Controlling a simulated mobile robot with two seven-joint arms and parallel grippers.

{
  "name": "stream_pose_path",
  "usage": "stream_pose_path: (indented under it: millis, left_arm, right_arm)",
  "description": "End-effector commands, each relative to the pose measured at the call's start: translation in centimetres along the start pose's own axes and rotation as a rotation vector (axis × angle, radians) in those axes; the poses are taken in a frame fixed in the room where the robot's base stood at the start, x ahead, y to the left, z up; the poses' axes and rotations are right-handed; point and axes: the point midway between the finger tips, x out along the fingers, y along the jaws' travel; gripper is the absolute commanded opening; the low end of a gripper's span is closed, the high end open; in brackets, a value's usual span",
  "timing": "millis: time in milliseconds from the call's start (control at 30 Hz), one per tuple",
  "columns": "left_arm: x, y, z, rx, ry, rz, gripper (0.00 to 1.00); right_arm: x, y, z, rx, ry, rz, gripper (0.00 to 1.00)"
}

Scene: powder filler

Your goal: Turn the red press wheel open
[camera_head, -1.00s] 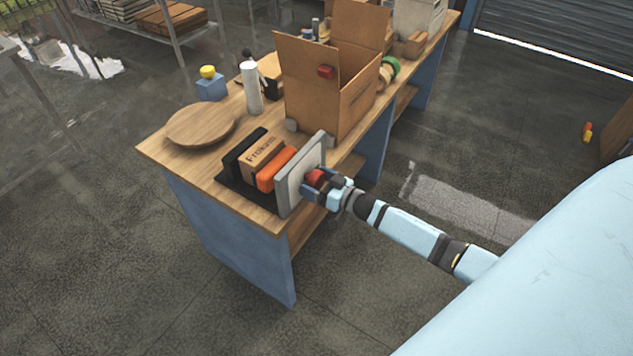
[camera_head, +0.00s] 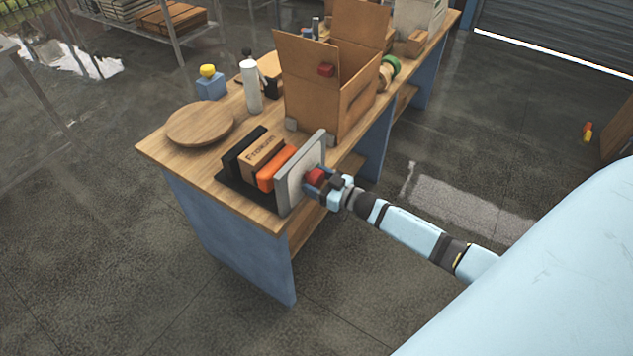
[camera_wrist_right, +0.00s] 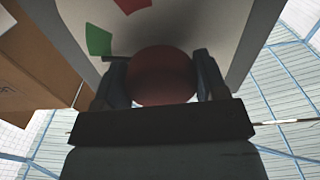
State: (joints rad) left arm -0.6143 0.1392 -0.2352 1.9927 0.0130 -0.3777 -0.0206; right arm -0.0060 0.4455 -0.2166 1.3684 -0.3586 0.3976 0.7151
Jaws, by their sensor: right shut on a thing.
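The red press wheel (camera_head: 315,177) sits on the front of an upright grey panel (camera_head: 301,172) at the near end of the workbench. My right gripper (camera_head: 318,186) is shut on the wheel, with one finger on each side of it. In the right wrist view the red wheel (camera_wrist_right: 161,77) is between the two dark fingers of my right gripper (camera_wrist_right: 161,85). A green mark (camera_wrist_right: 98,40) and a red mark (camera_wrist_right: 132,4) show on the pale panel face beyond it. My left gripper is not in view.
Behind the panel, a black holder carries a cardboard box (camera_head: 262,151) and an orange block (camera_head: 277,168). A large open carton (camera_head: 330,90) stands close by on the wooden workbench (camera_head: 262,214).

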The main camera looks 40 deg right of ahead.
Motion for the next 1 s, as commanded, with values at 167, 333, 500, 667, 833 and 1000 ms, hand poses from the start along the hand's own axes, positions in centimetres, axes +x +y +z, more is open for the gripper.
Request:
stream_pose_path:
  millis: [167, 333, 500, 667, 833, 1000]
  left_arm:
    - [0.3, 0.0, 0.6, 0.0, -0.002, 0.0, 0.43]
    - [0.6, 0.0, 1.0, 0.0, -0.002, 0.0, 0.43]
    - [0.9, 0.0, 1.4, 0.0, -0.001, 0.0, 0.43]
    - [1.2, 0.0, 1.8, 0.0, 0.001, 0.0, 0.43]
    - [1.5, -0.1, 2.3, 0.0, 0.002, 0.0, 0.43]
    - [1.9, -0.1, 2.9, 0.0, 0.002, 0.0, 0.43]
  right_arm:
    - [0.0, 0.0, 0.1, -0.164, 0.001, -0.001, 0.42]
    - [0.0, 0.1, 0.2, -0.325, 0.0, -0.001, 0.42]
    - [0.0, 0.2, 0.1, -0.489, 0.0, 0.0, 0.42]
    - [0.0, 0.2, 0.1, -0.641, 0.0, 0.0, 0.42]
    - [0.0, 0.3, 0.1, -0.803, 0.001, -0.001, 0.42]
    - [0.0, 0.3, 0.0, -0.964, 0.001, 0.0, 0.42]
